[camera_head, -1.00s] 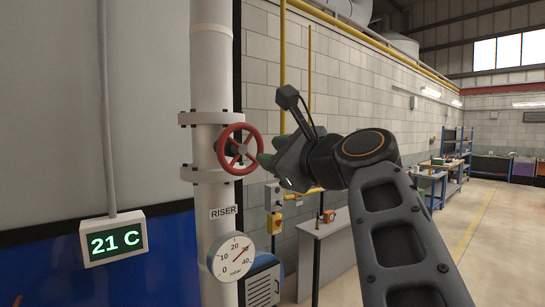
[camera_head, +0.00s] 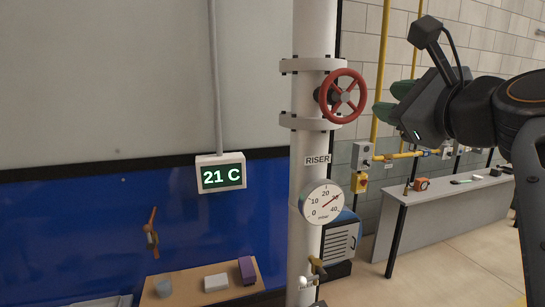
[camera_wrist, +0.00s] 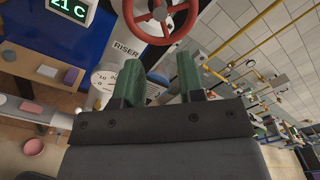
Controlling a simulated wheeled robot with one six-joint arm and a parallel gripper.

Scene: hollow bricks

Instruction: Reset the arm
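My gripper (camera_head: 394,100) is at the right of the head view, with its two green fingers pointing left. In the wrist view my gripper (camera_wrist: 160,72) has its fingers apart, with nothing held between them. A red handwheel (camera_head: 343,96) on the white riser pipe (camera_head: 308,160) is left of the fingertips, with a gap in the head view. The handwheel also shows at the top of the wrist view (camera_wrist: 160,14). My arm is bent, and part of it is cut off by the right edge of the head view.
A pressure gauge (camera_head: 322,202) and a small brass-coloured valve (camera_head: 317,267) are on the pipe. A grey bench (camera_head: 425,208) stands behind at right. A wooden shelf (camera_head: 235,290) with small items is at lower left. Open floor (camera_head: 470,265) lies at lower right.

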